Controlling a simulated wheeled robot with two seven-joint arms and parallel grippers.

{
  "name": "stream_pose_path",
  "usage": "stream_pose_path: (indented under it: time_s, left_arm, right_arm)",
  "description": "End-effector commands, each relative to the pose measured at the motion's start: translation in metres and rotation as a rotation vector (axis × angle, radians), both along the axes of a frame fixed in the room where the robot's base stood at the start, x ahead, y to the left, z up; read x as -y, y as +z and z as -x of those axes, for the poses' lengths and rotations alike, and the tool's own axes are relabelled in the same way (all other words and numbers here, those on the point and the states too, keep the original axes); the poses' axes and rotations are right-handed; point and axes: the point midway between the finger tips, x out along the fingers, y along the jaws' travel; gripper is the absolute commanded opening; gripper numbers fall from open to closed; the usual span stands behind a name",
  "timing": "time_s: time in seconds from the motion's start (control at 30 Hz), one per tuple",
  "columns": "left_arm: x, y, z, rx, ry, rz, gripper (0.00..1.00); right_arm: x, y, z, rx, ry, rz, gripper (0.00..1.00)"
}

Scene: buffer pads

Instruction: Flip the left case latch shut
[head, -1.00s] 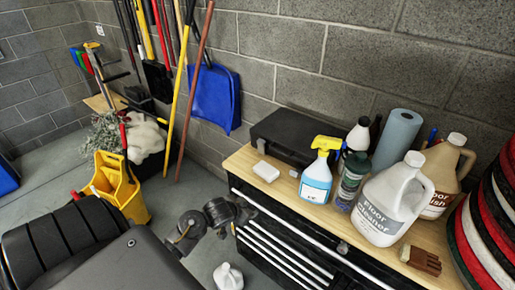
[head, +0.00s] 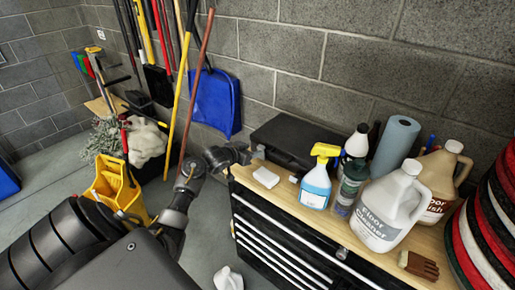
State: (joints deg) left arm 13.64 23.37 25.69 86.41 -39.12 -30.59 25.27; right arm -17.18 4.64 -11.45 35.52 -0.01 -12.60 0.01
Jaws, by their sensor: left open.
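The black case (head: 292,137) lies flat on the wooden top of the tool cabinet, against the wall. Its lid looks down. Its front side is partly hidden by the spray bottle, and its latches are too small and dark to make out. My left gripper (head: 251,155) is open at the left end of the case, close to its front left corner, with the arm reaching in from the lower left. I cannot tell whether it touches the case. My right gripper is out of view.
A white block (head: 266,177) lies in front of the case. A spray bottle (head: 316,186), a dark green bottle (head: 349,187), a floor cleaner jug (head: 388,210) and a blue roll (head: 396,147) crowd the right. A yellow mop bucket (head: 117,188) stands on the floor at left.

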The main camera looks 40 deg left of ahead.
Motion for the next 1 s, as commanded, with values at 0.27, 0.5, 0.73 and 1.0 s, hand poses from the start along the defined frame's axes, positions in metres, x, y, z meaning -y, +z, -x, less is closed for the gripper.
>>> stream_pose_path:
  time_s: [0.27, 0.5, 0.73, 1.0]
  left_arm:
    - [-0.001, -0.014, -0.036, 0.0, 0.002, 0.004, 0.53]
    - [-0.001, -0.019, -0.046, 0.0, 0.001, 0.0, 0.53]
    - [-0.001, -0.02, -0.046, 0.0, 0.001, -0.001, 0.53]
    - [-0.001, -0.02, -0.046, 0.0, 0.001, -0.001, 0.19]
  right_arm:
    - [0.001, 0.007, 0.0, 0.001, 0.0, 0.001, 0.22]
    - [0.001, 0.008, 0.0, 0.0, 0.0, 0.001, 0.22]
    - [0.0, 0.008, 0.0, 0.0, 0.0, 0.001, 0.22]
    - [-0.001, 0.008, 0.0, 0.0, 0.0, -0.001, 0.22]
